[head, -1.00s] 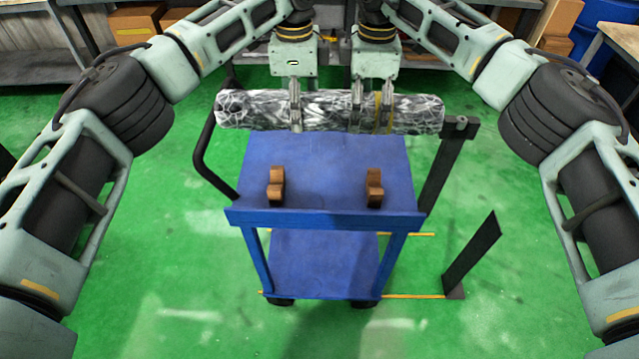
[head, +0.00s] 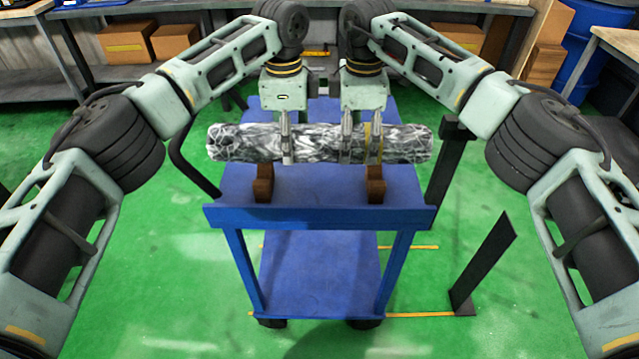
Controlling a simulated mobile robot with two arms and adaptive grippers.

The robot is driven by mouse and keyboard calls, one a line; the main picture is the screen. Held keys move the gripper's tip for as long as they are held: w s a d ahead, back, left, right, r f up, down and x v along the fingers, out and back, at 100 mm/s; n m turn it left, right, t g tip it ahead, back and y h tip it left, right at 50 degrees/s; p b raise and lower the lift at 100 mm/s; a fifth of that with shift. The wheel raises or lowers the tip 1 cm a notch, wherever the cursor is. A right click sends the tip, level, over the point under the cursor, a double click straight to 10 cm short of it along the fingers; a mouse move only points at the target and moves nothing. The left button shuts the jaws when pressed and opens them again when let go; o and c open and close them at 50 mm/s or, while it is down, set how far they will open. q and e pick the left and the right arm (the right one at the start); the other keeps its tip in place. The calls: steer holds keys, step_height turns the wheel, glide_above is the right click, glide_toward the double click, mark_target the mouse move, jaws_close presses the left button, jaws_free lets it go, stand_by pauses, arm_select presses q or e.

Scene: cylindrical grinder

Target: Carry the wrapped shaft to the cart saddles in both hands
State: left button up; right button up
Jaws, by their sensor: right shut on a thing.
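The wrapped shaft (head: 318,145), a long cylinder in mottled grey-and-white wrapping, lies crosswise and looks level above the blue cart (head: 318,215). My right gripper (head: 360,152) is shut on it right of its middle, near a yellow band. My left gripper (head: 287,150) has its fingers against the shaft left of the middle; its jaw opening is hidden. Two brown cart saddles, the left one (head: 263,185) and the right one (head: 375,185), stand on the cart top. The shaft overlaps their upper parts in the view; I cannot tell whether it touches them.
A black handle (head: 190,165) curves along the cart's left side. A dark post (head: 447,165) stands close to the shaft's right end, with a slanted dark plate (head: 483,262) on the floor nearby. Shelves with cardboard boxes (head: 127,42) line the back.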

arm_select(q)
steer(key=shift+d+r, duration=0.1)
steer(key=shift+r, duration=0.05)
arm_select(e)
steer(key=shift+a+r, duration=0.1)
steer(key=shift+a, duration=0.05)
arm_select(q)
steer(key=shift+f+b, duration=0.3)
arm_select(e)
steer(key=shift+f, duration=0.25)
